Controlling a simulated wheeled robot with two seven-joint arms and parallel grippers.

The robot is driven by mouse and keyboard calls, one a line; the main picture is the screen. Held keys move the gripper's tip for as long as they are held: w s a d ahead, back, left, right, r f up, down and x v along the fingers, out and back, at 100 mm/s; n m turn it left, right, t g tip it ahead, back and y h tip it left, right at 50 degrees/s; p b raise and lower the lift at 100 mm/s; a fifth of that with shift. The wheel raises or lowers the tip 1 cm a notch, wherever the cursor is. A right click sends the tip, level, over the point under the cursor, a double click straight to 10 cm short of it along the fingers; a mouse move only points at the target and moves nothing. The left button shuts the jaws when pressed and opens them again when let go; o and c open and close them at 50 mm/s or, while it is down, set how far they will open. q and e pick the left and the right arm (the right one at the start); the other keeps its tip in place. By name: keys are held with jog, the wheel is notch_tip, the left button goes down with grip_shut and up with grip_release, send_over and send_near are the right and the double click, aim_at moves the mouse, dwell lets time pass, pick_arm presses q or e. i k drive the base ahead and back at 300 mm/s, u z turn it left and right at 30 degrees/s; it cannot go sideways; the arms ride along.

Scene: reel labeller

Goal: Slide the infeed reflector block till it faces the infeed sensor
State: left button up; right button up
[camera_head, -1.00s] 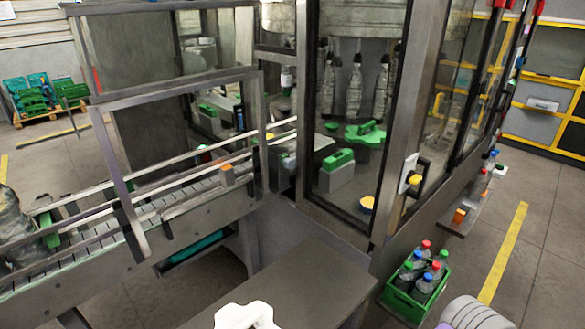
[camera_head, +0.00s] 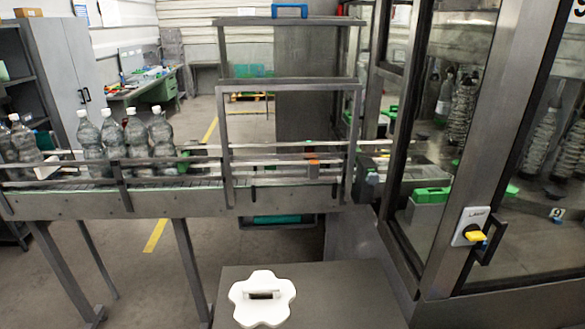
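A small orange block (camera_head: 313,162), which may be the reflector block, sits at the conveyor's guide rails near the infeed end, just left of the machine. It is too small to tell which way it faces. I cannot make out the infeed sensor for certain, or whether the block lines up with it. Neither of my grippers is in view.
Several clear bottles (camera_head: 138,135) stand on the conveyor (camera_head: 178,200) at left. A metal guard frame (camera_head: 226,130) rises in front of the block. A white flower-shaped part (camera_head: 262,312) lies on the grey table (camera_head: 340,290). The glazed machine (camera_head: 430,230) stands at right.

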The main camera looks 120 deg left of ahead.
aim_at(313, 166)
jog(key=u, duration=2)
